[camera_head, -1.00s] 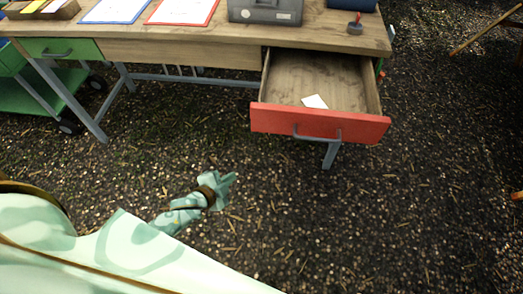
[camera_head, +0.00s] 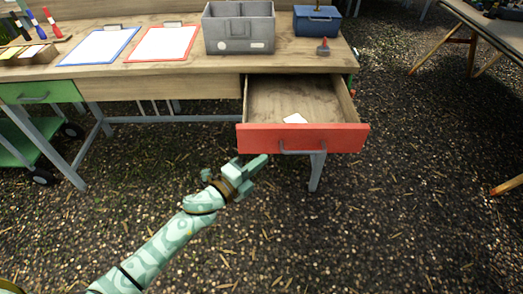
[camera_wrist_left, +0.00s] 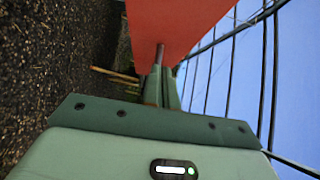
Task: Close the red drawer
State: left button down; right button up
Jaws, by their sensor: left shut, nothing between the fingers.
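The red drawer (camera_head: 330,140) stands pulled out from the right side of the wooden desk. Its inside shows, with a small white card (camera_head: 295,119) lying in it. A grey bar handle (camera_head: 302,149) is on its red front. My left gripper (camera_head: 255,163) is shut and empty, just in front of and below the left part of the drawer front. In the left wrist view the red front (camera_wrist_left: 180,22) is close ahead of the shut fingers (camera_wrist_left: 165,85). I cannot tell whether they touch it. My right gripper is in neither view.
The desk top (camera_head: 185,64) bears a grey box (camera_head: 238,30), a blue box (camera_head: 316,20), a red stamp (camera_head: 323,47) and two clipboards. A green drawer (camera_head: 40,90) is at the left. A trestle table (camera_head: 490,25) is at the back right. The gravel floor in front is open.

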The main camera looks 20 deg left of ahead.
aim_at(271, 142)
pick_arm(q)
jog(key=w, duration=0.2)
jog(key=w+b, duration=0.1)
jog(key=shift+w+a+f, duration=0.1)
jog(key=shift+w+a, duration=0.15)
jog(key=shift+w, duration=0.15)
jog(key=shift+w+a, duration=0.15)
jog(key=shift+w, duration=0.3)
